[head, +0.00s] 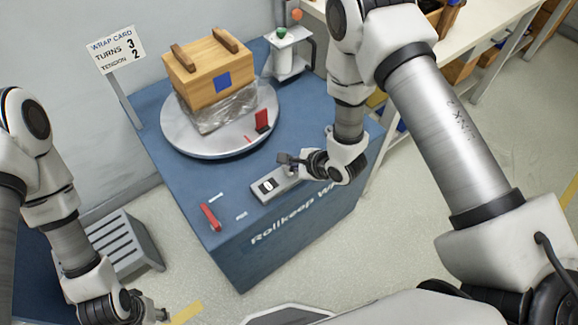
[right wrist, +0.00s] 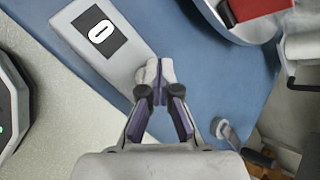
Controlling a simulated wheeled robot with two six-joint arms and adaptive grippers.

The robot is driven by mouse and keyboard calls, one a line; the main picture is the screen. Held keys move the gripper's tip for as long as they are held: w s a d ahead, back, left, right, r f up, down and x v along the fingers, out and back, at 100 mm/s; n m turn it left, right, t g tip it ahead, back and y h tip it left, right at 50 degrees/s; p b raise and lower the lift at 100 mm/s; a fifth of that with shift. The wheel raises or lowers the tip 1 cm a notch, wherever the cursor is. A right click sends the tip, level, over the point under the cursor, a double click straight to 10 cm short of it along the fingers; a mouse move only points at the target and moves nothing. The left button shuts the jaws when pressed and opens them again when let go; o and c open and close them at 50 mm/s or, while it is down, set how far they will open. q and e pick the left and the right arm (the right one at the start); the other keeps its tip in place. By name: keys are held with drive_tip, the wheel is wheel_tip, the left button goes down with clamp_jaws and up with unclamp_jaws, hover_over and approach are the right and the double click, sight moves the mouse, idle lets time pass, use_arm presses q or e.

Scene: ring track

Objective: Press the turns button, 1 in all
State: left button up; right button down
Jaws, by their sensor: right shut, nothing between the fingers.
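A grey control panel (head: 268,188) lies on the blue machine top near its front edge. It also shows in the right wrist view (right wrist: 88,55), where its dark display (right wrist: 99,33) reads 0. My right gripper (head: 286,161) is at the panel's right end, its fingers shut and empty. In the right wrist view its fingertips (right wrist: 158,75) overlap that end of the panel. The turns button is not clearly visible; the fingers may hide it, and I cannot tell whether they touch it. My left gripper (head: 160,314) hangs low at the bottom left, away from the panel; its finger gap is unclear.
A wooden box (head: 207,72) with wrapped lower sides stands on a round turntable (head: 180,140). A red lever (head: 210,217) lies left of the panel. A wrap card (head: 117,46) reads turns 3, tension 2. A grey slatted stand (head: 118,245) is at left.

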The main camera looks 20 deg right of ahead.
drive_tip(key=shift+r, duration=0.5)
wheel_tip(320, 180, up, 5)
drive_tip(key=p, duration=0.5)
idle(0.6)
